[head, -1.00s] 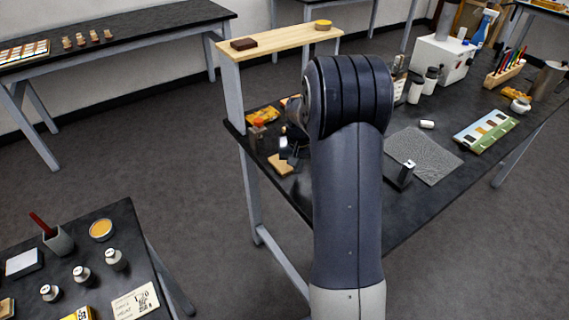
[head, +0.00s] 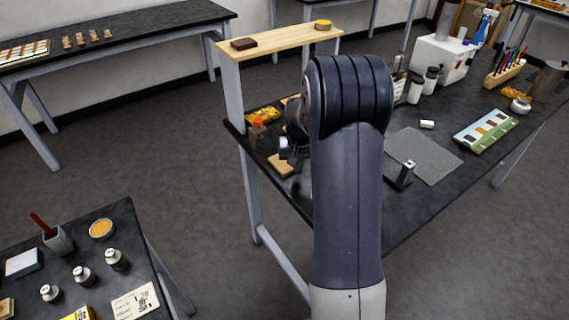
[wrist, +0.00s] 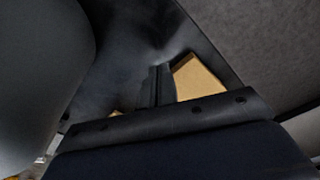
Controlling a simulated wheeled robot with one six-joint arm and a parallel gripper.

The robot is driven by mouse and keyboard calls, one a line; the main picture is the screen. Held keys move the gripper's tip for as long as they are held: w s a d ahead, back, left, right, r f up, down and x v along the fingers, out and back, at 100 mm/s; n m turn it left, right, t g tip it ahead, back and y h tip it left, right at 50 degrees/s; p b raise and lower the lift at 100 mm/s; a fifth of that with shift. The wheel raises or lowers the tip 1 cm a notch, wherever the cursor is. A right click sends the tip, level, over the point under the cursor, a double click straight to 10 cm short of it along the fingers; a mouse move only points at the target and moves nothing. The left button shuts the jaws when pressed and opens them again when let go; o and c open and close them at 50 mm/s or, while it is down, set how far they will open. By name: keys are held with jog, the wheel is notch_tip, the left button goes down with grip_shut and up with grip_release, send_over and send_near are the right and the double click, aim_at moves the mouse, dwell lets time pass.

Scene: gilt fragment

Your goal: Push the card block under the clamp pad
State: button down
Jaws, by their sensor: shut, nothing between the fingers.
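A flat tan block (head: 281,166), which looks like the card block, lies near the left front edge of the dark bench. My gripper (wrist: 157,85) is shut and empty. In the wrist view a tan surface (wrist: 198,80) shows just right of the fingertips, partly hidden by the gripper body; I cannot tell whether they touch. In the head view my arm hides most of the gripper. A small grey fixture with an orange top (head: 257,124) stands behind and left of the tan block. It may be the clamp; its pad cannot be made out.
A yellow item (head: 264,114) lies behind the fixture. A wooden shelf (head: 280,38) stands over the bench's far left end.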

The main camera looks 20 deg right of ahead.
aim_at(274, 154)
jog(key=shift+f+b, duration=0.9)
jog(key=shift+f, duration=0.45)
jog(key=shift+r, duration=0.15)
jog(key=shift+w, duration=0.35)
jog(key=shift+w+a+p, duration=0.2)
jog(key=shift+w+p, duration=0.1)
jog(key=shift+w, duration=0.5)
jog(key=shift+w+a+p, duration=0.15)
jog(key=shift+w+p, duration=0.15)
jog(key=shift+w, duration=0.55)
jog(key=shift+w+a+p, duration=0.2)
jog(key=shift+w+p, duration=0.1)
jog(key=shift+w, duration=0.5)
jog(key=shift+w, duration=0.3)
jog(key=shift+w+a+p, duration=0.25)
jog(key=shift+w+p, duration=0.1)
jog(key=shift+w, duration=0.6)
jog(key=shift+w+a, duration=0.1)
jog(key=shift+w, duration=0.5)
jog(key=shift+w+a+p, duration=0.2)
jog(key=shift+w+p, duration=0.2)
jog(key=shift+w, duration=0.5)
jog(key=shift+w+a+p, duration=0.15)
jog(key=shift+w+p, duration=0.25)
jog(key=shift+w, duration=0.45)
jog(key=shift+s, duration=0.2)
